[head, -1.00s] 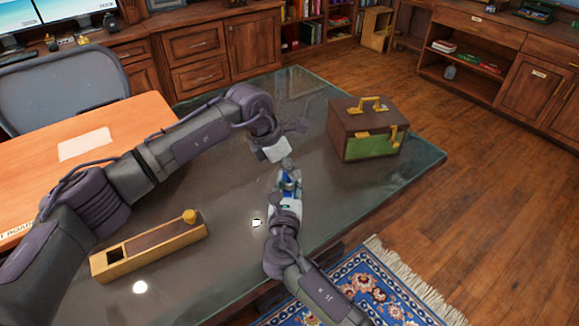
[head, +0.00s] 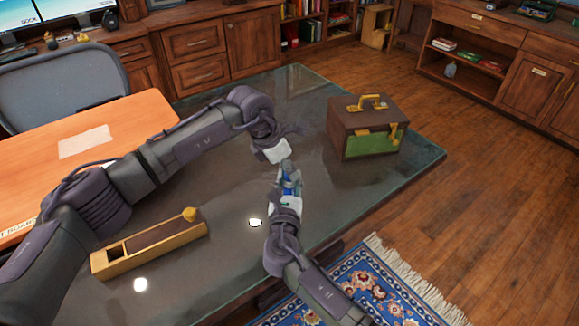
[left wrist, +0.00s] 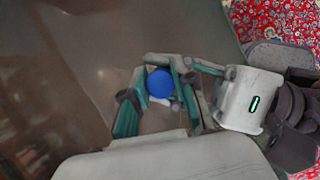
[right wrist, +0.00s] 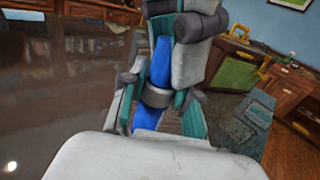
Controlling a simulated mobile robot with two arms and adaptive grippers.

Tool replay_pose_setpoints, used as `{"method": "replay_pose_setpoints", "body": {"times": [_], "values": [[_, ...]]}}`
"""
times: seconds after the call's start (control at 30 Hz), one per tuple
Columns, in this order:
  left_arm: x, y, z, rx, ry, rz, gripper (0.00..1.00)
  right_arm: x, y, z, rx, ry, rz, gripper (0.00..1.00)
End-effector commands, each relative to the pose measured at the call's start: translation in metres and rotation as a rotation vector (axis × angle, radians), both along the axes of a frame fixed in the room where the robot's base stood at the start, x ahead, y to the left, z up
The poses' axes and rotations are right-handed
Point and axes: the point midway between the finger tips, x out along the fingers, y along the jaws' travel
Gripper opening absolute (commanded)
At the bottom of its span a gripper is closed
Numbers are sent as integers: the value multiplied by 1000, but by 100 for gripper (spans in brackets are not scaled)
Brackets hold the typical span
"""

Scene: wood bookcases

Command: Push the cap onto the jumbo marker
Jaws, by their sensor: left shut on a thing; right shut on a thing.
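In the head view my left gripper (head: 287,170) comes down from above, and my right gripper (head: 289,190) meets it from below, over the glass-topped table. In the right wrist view the right fingers are shut on the lower blue part, the marker (right wrist: 148,116), which stands near upright. A grey band (right wrist: 155,95) sits above it. A blue upper part, apparently the cap (right wrist: 161,62), is in line above the band, between the left fingers. The left wrist view shows a round blue end (left wrist: 160,84) between the left fingers. I cannot tell whether cap and marker touch.
A brown and green case (head: 367,130) with yellow fittings stands at the table's right. A long wooden box (head: 150,247) lies at its left front. The table (head: 310,95) behind the grippers is clear. A rug (head: 385,285) lies in front.

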Motion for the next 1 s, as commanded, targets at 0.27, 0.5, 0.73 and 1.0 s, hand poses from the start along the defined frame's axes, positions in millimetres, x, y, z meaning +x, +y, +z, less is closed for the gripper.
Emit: {"method": "replay_pose_setpoints", "body": {"times": [0.27,0.5,0.73,1.0], "values": [[-1,1,-8,6,5,0,9,0,1,1,-1,-3,2,0],[-1,2,-11,10,7,1,9,-1,2,2,-1,-5,4,0],[-1,3,-13,12,8,3,32,-1,3,3,-2,-7,6,0],[-1,3,-13,13,9,3,36,-1,3,4,0,-8,6,0]]}}
